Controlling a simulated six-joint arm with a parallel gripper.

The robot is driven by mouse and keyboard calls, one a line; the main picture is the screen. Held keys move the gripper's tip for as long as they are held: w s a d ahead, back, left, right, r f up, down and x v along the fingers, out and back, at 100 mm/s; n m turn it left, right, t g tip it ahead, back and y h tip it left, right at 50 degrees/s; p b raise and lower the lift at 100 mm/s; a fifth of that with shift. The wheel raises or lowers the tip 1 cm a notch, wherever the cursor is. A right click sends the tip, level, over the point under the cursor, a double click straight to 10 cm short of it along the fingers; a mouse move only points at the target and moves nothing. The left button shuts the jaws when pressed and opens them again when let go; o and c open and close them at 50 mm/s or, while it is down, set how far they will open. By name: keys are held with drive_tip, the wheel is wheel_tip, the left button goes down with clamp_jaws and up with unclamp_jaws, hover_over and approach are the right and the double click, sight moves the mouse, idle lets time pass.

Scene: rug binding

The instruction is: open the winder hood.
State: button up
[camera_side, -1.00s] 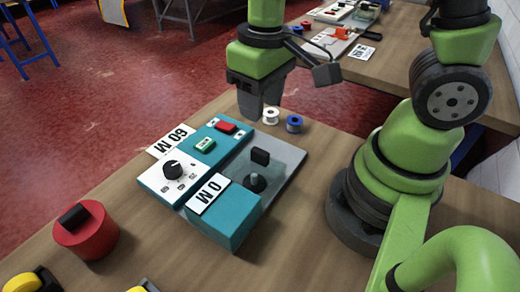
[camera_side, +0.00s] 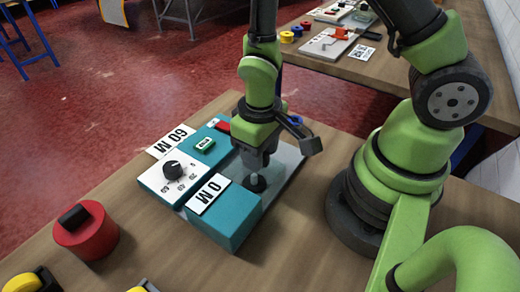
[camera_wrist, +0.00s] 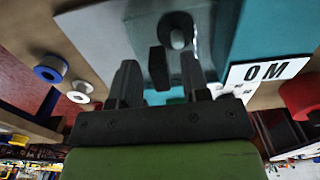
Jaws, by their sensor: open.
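The winder is a teal machine (camera_side: 225,222) with a grey plate (camera_side: 288,166) on the wooden table. Its see-through hood, down over the spindle (camera_side: 255,183) in the earlier side view, is mostly hidden by my gripper (camera_side: 257,168) now. In the wrist view the hood's black handle (camera_wrist: 159,68) lies between the two fingers of my gripper (camera_wrist: 157,75), with gaps on both sides. The gripper is open around it, not clamped. The spindle (camera_wrist: 177,36) shows just beyond the handle. The hood's clear panel is hard to make out.
A control panel with a black knob (camera_side: 173,168), green switch (camera_side: 205,143) and partly hidden red button (camera_side: 222,126) sits left. A red canister (camera_side: 86,232) stands front left. White (camera_wrist: 78,92) and blue (camera_wrist: 48,68) spools lie beside the plate.

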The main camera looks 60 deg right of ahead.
clamp_jaws()
drive_tip(key=d, duration=0.8)
drive_tip(key=shift+d, duration=0.4)
unclamp_jaws()
wheel_tip(320, 180, up, 10)
idle(0.5)
